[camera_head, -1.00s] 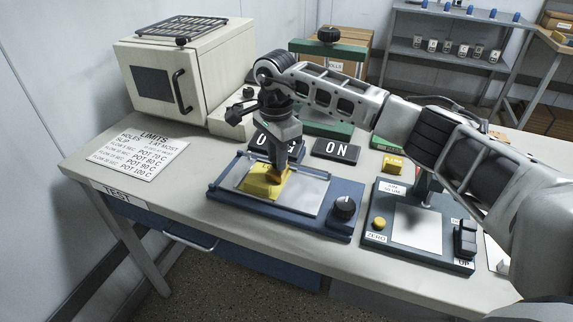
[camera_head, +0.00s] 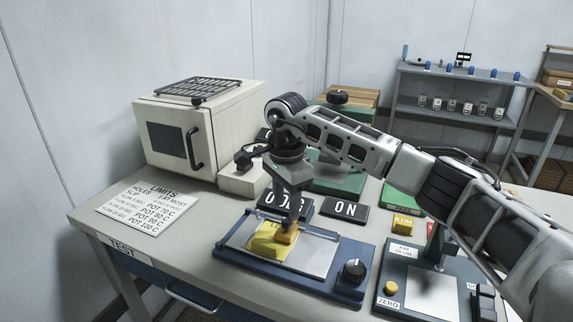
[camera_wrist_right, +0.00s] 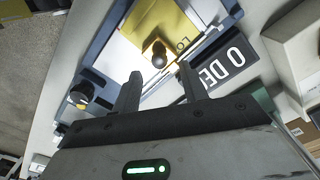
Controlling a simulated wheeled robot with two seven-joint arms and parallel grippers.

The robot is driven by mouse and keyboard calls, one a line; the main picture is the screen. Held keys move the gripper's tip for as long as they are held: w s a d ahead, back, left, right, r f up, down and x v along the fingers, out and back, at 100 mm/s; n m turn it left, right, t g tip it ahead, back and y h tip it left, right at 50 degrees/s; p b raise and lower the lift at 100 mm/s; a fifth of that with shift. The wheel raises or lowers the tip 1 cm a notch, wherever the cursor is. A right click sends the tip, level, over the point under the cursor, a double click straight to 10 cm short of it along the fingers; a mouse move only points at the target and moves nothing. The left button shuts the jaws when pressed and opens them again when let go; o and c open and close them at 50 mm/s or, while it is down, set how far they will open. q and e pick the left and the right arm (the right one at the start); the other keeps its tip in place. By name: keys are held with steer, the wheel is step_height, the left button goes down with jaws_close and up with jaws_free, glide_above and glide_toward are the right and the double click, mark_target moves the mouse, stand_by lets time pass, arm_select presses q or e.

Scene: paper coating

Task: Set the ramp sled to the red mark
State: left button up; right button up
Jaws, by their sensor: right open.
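I cannot make out a red mark on the device. My left gripper is out of view.
A black knob (camera_head: 354,271) is at the device's right front corner. Behind stand black display plates, one reading "ON" (camera_head: 346,209). A gauge stand (camera_head: 430,290) is to the right. A cream oven (camera_head: 200,135) and a limits sheet (camera_head: 148,209) are at the left.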

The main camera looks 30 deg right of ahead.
mark_target(286, 220)
step_height(286, 220, up, 12)
steer(key=b, duration=0.1)
stand_by(0.5)
